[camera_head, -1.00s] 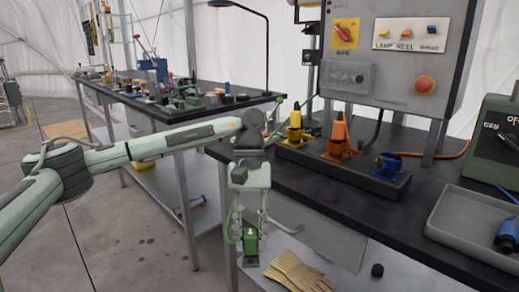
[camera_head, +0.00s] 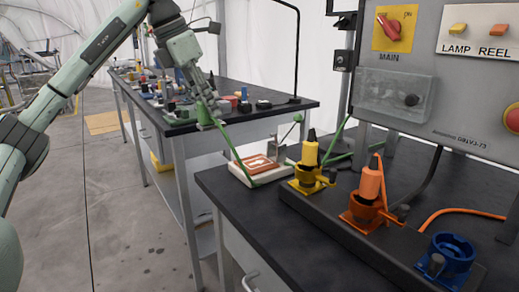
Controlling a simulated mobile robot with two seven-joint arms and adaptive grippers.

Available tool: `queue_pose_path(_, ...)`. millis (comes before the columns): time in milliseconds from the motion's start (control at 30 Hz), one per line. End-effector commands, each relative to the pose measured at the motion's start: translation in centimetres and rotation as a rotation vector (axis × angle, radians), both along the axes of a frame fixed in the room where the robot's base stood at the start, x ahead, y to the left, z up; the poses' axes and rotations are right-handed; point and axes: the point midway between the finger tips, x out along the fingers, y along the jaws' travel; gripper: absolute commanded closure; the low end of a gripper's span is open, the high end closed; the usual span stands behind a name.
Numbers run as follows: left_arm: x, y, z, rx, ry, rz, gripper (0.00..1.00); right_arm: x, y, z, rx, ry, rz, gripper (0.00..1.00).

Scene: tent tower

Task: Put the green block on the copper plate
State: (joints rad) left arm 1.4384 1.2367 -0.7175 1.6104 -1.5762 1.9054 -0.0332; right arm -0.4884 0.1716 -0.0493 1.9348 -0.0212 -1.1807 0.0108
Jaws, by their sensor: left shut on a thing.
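My left gripper (camera_head: 204,100) points down, shut on the green block (camera_head: 205,117). It holds the block up and to the left of the copper plate in the picture, against the view of the farther bench. The block and plate are apart. The copper plate (camera_head: 259,162) is a reddish square frame with a paler middle, on a white base (camera_head: 240,173) at the near bench's far left corner. The plate is bare of any block. My right gripper is not in view.
On the near black bench (camera_head: 305,236) a dark rail carries yellow (camera_head: 309,172), orange (camera_head: 368,195) and blue (camera_head: 446,259) fixtures. A green cable (camera_head: 235,152) passes by the plate's base. A grey panel (camera_head: 440,90) stands behind. The farther bench (camera_head: 245,112) holds many small items.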

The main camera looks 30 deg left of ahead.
Motion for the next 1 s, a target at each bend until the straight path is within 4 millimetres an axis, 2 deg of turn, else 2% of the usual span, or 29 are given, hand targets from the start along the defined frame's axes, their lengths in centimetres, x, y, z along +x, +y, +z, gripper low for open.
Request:
queue_pose_path(200,3.9,-3.5,-3.1,-0.001,0.004,-0.007,1.00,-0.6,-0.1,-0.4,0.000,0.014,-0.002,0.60)
queue_pose_path(433,6.9,-6.1,-5.4,-0.001,0.002,-0.006,1.00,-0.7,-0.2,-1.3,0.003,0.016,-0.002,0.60)
queue_pose_path(667,7.5,-6.6,-6.8,0.000,0.002,-0.004,1.00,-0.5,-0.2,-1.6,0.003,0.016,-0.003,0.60)
queue_pose_path(900,7.5,-6.5,-10.0,0.000,0.003,-0.006,1.00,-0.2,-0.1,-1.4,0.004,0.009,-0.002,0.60)
queue_pose_path(1000,7.5,-6.6,-10.0,-0.001,-0.001,-0.007,1.00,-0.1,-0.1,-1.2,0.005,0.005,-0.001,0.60)
